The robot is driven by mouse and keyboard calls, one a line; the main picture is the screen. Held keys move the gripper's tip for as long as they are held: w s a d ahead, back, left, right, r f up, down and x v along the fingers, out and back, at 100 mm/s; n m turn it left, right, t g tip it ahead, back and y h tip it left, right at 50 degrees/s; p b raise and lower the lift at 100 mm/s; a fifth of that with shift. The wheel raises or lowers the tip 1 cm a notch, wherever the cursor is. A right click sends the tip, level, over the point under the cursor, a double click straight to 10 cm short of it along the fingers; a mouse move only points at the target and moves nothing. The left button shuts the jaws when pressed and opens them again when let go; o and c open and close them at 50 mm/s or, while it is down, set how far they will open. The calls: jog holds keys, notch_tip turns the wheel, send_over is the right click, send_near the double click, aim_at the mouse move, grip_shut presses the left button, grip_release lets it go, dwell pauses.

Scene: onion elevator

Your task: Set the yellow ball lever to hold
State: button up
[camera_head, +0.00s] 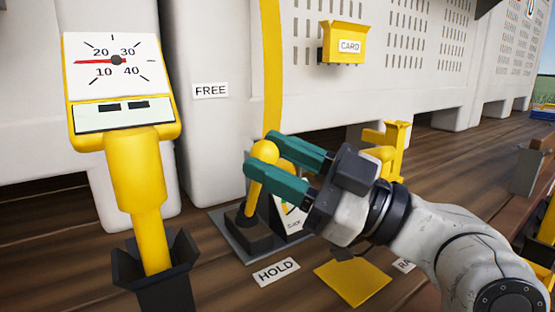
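The yellow ball lever (259,172) stands on a dark base on a grey plate (240,246). Its shaft tilts slightly, with the ball end up. My gripper (258,154) reaches in from the right, its two teal fingers on either side of the ball end. The fingers are spread apart, and I cannot tell whether they touch the ball. A HOLD label (276,271) lies on the floor in front of the lever base. A FREE label (210,91) is on the grey wall behind the lever.
A yellow dial gauge (116,80) on a post stands at left, its red needle pointing left. A yellow CARD box (342,44) hangs on the wall. A yellow plate (352,282) and a yellow bracket (390,145) are near my arm. A small gauge (293,218) sits behind the fingers.

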jog(key=o, duration=0.3)
jog(key=shift+o, duration=0.2)
jog(key=shift+d, duration=0.1)
jog(key=s+d+f+b, duration=0.1)
jog(key=s+d, duration=0.4)
jog(key=d, duration=0.8)
jog(key=shift+d, duration=0.4)
